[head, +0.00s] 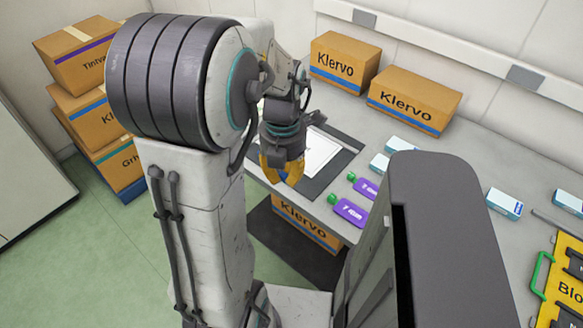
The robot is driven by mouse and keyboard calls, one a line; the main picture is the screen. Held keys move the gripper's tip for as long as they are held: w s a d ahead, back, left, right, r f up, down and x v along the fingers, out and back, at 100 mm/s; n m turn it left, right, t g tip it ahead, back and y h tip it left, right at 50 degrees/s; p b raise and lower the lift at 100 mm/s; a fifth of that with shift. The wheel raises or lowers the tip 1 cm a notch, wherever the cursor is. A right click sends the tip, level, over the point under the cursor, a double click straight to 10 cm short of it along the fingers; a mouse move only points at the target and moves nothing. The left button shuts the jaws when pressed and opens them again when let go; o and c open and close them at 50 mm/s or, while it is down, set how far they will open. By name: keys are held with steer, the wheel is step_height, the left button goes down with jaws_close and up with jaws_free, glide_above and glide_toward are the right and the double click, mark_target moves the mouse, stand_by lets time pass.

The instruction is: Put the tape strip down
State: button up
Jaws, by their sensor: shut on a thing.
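My gripper (282,171), with yellow fingers, hangs pointing down at the near left edge of the grey table, beside a dark mat (345,162) with a white sheet (318,154) on it. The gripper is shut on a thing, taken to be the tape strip. The strip itself cannot be made out at this size and angle; the fingers and wrist hide it. My arm covers part of the mat and the table's left end.
Two purple bottles with green caps (350,211) lie right of the mat. Small white-and-blue boxes (504,203) are spread over the table. Klervo cartons (413,101) stand at the back, and one (305,224) is below the table edge. A yellow case (565,280) is at right.

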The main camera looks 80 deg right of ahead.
steer(key=d+f, duration=0.2)
steer(key=d, duration=0.1)
steer(key=d+f, duration=0.2)
steer(key=d, duration=0.2)
steer(key=d+f+p, duration=0.1)
steer(key=d+f, duration=0.1)
steer(key=d, duration=0.1)
steer(key=shift+w+d+f, duration=0.15)
steer(key=shift+w+d, duration=0.05)
steer(key=shift+w, duration=0.05)
steer(key=shift+f, duration=2)
steer(key=shift+f, duration=0.1)
steer(key=o, duration=0.7)
step_height(320, 180, up, 12)
steer(key=shift+p, duration=0.4)
